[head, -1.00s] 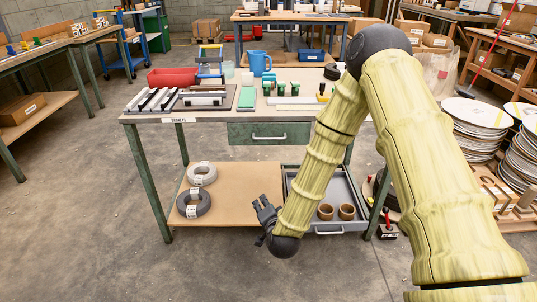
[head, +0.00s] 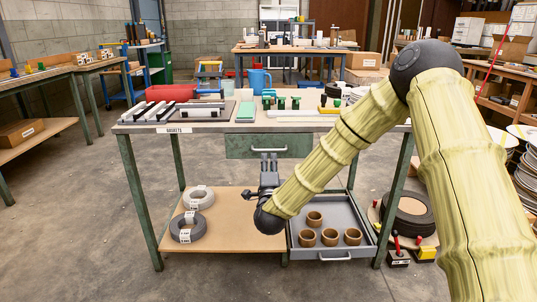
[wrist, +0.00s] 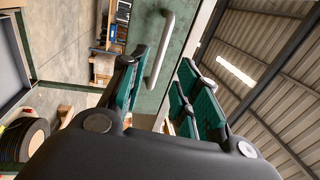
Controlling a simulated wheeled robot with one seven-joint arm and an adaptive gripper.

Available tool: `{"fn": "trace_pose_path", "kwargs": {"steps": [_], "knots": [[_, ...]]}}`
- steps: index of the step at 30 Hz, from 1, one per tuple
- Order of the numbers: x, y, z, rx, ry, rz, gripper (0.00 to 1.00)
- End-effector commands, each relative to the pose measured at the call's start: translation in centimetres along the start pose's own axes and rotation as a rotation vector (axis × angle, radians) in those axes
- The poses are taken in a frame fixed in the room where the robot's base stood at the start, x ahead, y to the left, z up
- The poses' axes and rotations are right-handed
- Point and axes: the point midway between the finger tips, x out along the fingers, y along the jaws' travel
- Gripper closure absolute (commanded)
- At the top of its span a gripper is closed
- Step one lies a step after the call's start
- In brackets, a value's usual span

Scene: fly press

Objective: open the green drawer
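The green drawer (head: 240,149) is under the tabletop of the workbench, and its front looks closed flush with the bench. It has a light bar handle (head: 268,150). My gripper (head: 269,160) is just in front of and below the handle in the head view, fingers pointing up toward it. In the wrist view my gripper (wrist: 165,85) is open, with teal-padded fingers apart. The handle (wrist: 160,50) shows upright in that view, beyond the fingertips and nearer the left finger. I cannot tell whether any finger touches it.
Below, a grey tray (head: 350,212) with several brown rings sticks out at right. Grey coils (head: 187,228) lie on the lower shelf. Floor in front is clear.

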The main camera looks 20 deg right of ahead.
Motion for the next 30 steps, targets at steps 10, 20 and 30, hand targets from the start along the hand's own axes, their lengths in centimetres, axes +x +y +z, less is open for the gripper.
{"fn": "trace_pose_path", "kwargs": {"steps": [10,20,30], "knots": [[5.6,0.2,0.0,-0.001,0.0,-0.002,0.68],[8.1,0.1,0.0,-0.002,-0.001,0.0,0.68],[8.2,0.1,0.0,-0.002,-0.001,0.002,0.78]]}}
